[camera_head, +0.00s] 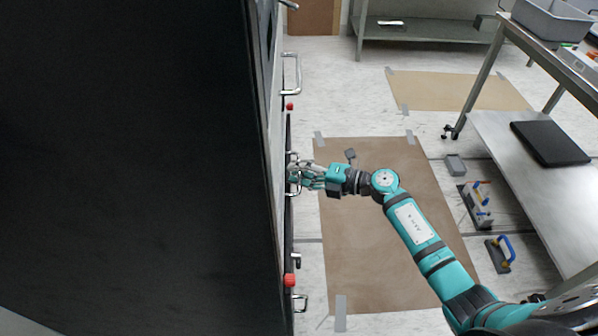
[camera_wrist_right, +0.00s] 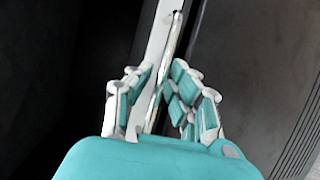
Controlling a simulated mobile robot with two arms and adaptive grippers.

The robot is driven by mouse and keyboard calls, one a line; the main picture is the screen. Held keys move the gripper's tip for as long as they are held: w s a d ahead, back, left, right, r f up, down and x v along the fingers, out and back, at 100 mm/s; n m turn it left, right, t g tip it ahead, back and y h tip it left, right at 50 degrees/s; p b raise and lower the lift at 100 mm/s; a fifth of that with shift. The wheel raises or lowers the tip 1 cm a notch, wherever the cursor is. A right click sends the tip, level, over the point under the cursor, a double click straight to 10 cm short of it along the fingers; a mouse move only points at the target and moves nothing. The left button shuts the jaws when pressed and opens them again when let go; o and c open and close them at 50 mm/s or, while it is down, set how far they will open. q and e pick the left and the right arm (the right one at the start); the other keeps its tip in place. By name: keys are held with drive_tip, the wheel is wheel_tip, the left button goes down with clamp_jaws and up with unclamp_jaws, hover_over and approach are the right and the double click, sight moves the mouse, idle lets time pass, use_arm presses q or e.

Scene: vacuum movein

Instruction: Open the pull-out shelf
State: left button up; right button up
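A tall dark cabinet (camera_head: 140,150) fills the left of the head view, with several metal bar handles down its light front edge. My right gripper (camera_head: 293,177) is at a middle handle, which it partly hides in the head view. In the right wrist view, the fingers of my right gripper (camera_wrist_right: 160,75) stand on both sides of a thin metal bar handle (camera_wrist_right: 171,40). The fingertips lean in close to the bar; whether they press on it from both sides is unclear. The pull-out shelf is not clearly told apart from the cabinet front. My left gripper is out of view.
An upper handle (camera_head: 296,73) and a lower handle (camera_head: 300,303) stick out from the cabinet, with a red knob (camera_head: 290,281) near the lower one. A brown floor mat (camera_head: 365,270) lies clear before it. A metal table (camera_head: 510,150) stands at right, with tools on the floor beside it.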

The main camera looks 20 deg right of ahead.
clamp_jaws()
idle(0.3)
